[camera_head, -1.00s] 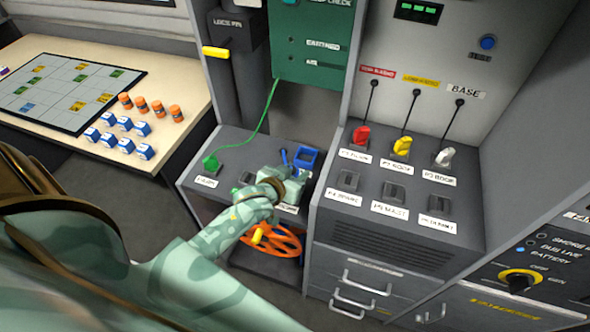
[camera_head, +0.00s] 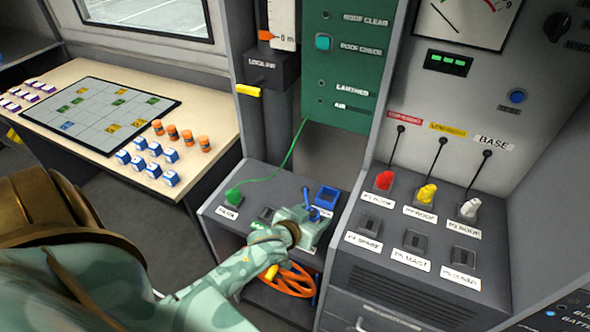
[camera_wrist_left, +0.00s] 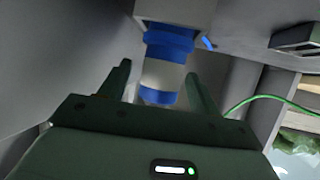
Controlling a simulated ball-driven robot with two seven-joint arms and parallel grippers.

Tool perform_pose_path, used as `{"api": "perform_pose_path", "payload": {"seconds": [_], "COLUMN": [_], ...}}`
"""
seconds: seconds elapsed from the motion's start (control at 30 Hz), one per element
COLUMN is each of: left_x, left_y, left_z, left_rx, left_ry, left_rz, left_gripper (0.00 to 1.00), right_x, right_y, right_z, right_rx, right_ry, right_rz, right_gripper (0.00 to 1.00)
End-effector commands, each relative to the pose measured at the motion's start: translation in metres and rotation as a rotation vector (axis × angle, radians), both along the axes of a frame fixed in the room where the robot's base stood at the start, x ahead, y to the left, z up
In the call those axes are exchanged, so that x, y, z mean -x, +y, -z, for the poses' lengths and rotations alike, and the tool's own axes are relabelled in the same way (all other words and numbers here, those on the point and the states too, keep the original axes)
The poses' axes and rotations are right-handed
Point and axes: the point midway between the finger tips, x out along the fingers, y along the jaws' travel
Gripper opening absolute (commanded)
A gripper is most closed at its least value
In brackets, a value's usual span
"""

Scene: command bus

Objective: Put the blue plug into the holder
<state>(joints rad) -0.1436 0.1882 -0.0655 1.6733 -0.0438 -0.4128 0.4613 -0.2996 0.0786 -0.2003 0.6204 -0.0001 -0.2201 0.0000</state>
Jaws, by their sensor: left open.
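The blue holder (camera_head: 326,196) is a small square frame with a dark opening on the low grey console. A small blue part, which looks like the blue plug (camera_head: 311,214), shows beside it at my left gripper (camera_head: 302,222), mostly hidden by the hand. In the left wrist view, the blue plug (camera_wrist_left: 168,42) is a cylinder with blue ends and a pale grey middle, and its far end meets a grey block. My left gripper (camera_wrist_left: 158,72) is open, with a finger on each side of the plug. My right gripper is not in view.
A green plug (camera_head: 233,195) with a green cable (camera_head: 288,155) sits left on the same console. An orange wheel (camera_head: 288,281) is below. Red, yellow and white plugs stand on the right console (camera_head: 385,275). A desk (camera_head: 215,125) holds blue-white and orange pieces.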

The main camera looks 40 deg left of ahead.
Motion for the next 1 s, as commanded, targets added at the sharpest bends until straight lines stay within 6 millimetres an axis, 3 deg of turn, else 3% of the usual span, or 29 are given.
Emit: {"api": "perform_pose_path", "payload": {"seconds": [0.3, 0.5, 0.7, 1.0], "left_x": [0.077, 0.115, 0.130, 0.131], "left_y": [-0.003, -0.004, -0.005, -0.005], "left_z": [-0.041, -0.057, -0.064, -0.064], "left_rx": [0.001, 0.000, 0.000, 0.000], "left_ry": [0.000, 0.001, -0.001, -0.001], "left_rz": [0.000, 0.000, 0.000, 0.000], "left_gripper": [0.63, 0.63, 0.63, 0.63], "right_x": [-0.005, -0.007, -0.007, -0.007], "right_y": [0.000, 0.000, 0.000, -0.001], "right_z": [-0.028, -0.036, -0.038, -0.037], "right_rx": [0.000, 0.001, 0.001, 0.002], "right_ry": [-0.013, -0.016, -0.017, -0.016], "right_rz": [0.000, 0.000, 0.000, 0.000], "right_gripper": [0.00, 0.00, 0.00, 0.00]}}
